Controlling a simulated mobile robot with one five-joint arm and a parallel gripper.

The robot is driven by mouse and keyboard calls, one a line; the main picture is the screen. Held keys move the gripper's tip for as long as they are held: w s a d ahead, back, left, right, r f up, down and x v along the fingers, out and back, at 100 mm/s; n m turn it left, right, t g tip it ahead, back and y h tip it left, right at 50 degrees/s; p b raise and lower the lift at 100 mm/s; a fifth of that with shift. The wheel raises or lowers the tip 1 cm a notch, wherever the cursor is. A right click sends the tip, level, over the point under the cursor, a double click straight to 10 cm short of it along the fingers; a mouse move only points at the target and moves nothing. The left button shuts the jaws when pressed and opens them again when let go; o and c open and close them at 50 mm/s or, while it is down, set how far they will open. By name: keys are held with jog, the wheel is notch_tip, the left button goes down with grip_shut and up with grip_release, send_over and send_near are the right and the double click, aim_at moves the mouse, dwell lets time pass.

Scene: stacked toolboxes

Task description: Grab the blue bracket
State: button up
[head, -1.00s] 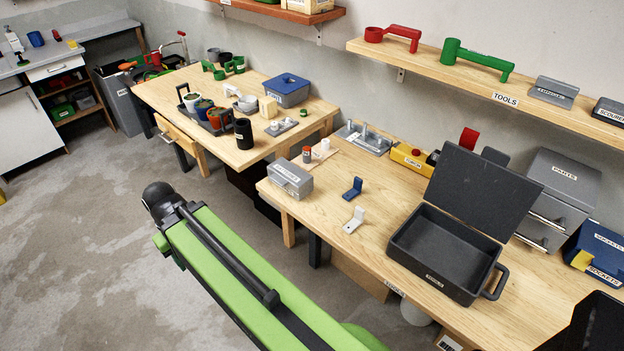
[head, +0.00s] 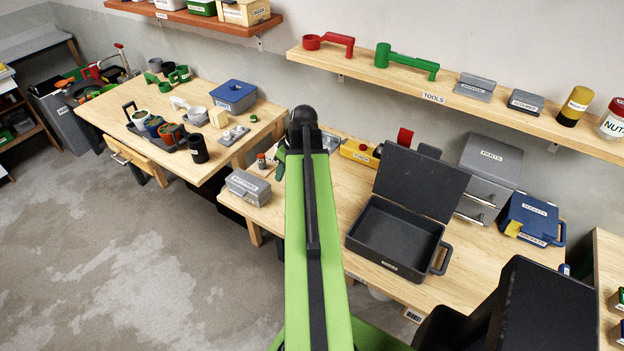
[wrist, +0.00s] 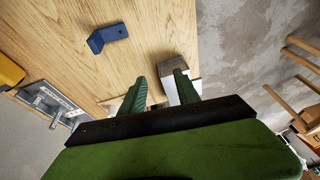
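The blue bracket (wrist: 107,36), L-shaped, rests on the wooden workbench (wrist: 60,50) in the upper left of the wrist view. In the head view my arm hides it. My gripper (wrist: 160,77) points over the bench with its two green fingers spread apart. No object is held between them. The bracket lies beyond the fingertips and to their left in the wrist view, not touching them. In the head view the gripper is mostly hidden behind the arm's end.
A grey labelled box (head: 248,187) stands at the bench's left end; it shows beyond the fingers in the wrist view (wrist: 178,73). An open black toolbox (head: 395,240) stands right of my arm. A grey metal fixture (wrist: 48,100) and a yellow case (wrist: 9,72) lie left in the wrist view.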

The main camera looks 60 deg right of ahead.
jog(key=s+d+r+t+h+p, duration=0.1)
jog(key=s+d+r, duration=0.2)
jog(key=s+d, duration=0.75)
jog(key=b+x, duration=0.5)
jog(key=x, duration=0.1)
jog(key=b+x, duration=0.6)
jog(key=shift+s+a+f, duration=0.1)
jog(key=shift+s+f, duration=0.1)
jog(key=shift+w+f, duration=0.1)
jog(key=shift+w, duration=0.05)
jog(key=b+x, duration=0.5)
jog(key=shift+a+f, duration=0.15)
jog(key=shift+r, duration=0.2)
jog(key=shift+c, duration=0.5)
grip_shut()
